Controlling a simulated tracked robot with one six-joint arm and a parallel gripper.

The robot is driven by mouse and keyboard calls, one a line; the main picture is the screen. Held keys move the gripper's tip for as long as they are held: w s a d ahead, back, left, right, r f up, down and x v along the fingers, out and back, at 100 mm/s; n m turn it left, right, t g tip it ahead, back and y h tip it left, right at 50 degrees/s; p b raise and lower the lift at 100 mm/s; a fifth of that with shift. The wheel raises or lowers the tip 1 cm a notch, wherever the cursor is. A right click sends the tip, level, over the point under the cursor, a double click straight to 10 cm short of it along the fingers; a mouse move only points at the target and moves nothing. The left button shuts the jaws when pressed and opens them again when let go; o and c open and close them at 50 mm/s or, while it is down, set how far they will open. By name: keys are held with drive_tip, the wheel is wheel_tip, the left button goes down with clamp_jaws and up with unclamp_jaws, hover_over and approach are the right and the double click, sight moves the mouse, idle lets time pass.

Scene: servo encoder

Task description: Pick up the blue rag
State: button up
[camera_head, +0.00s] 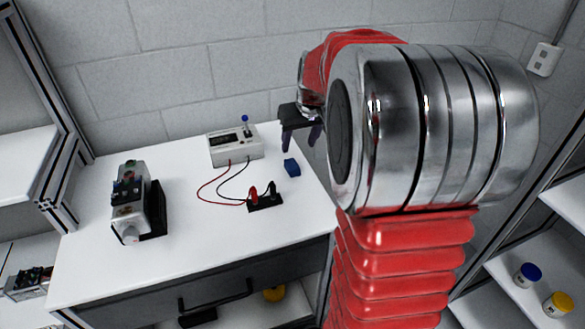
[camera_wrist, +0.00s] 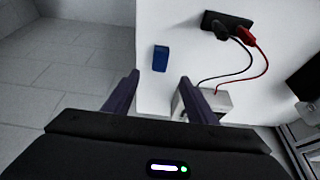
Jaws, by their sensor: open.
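The blue rag (camera_head: 291,167) is a small dark blue block-like piece on the white table, near its right edge in the head view. It also shows in the wrist view (camera_wrist: 160,58), beyond my fingertips and roughly between their lines. My gripper (camera_head: 301,145) is above the table's back right part, behind and slightly right of the rag. In the wrist view my gripper (camera_wrist: 160,82) has its two dark purple fingers spread apart with nothing between them. It does not touch the rag.
A white meter box (camera_head: 235,146) stands behind the rag, with red and black leads running to a black socket block (camera_head: 265,201) in front. A grey servo device (camera_head: 130,205) stands at the left of the white table (camera_head: 200,260). A tiled wall is behind.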

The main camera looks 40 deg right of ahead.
hover_over(293, 166)
drive_tip(key=s, duration=0.2)
drive_tip(key=f, duration=0.6)
drive_tip(key=shift+a+f, duration=0.2)
drive_tip(key=shift+f, duration=0.15)
drive_tip(key=shift+w+f, duration=0.1)
drive_tip(key=shift+x, duration=2.5)
drive_tip(key=shift+c, duration=0.6)
drive_tip(key=c, duration=1)
